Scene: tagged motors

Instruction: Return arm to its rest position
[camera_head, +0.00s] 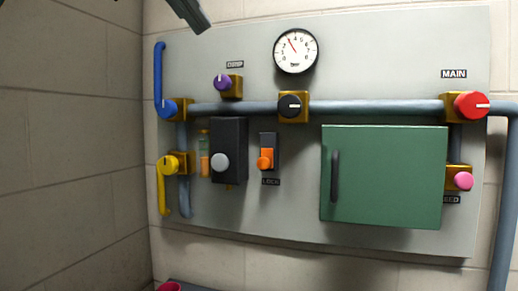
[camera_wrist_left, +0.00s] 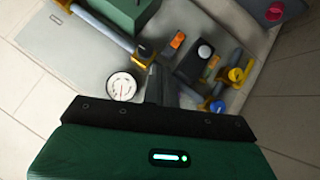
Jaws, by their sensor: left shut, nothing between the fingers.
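My left gripper (camera_head: 194,20) shows at the top edge of the head view, to the left of the round gauge. Only its dark end is in the picture. It is in front of the upper part of the grey panel and appears apart from the fittings. In the left wrist view its dark fingers (camera_wrist_left: 155,86) are together, with nothing between them. My right gripper is in neither view.
The grey panel (camera_head: 400,60) carries a gauge (camera_head: 296,51), a green cabinet (camera_head: 385,175), a red MAIN knob (camera_head: 470,105), a black-knobbed valve (camera_head: 291,105), a purple knob (camera_head: 222,83), an orange lock switch (camera_head: 265,159) and a yellow-handled valve (camera_head: 168,164). A tiled wall stands left.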

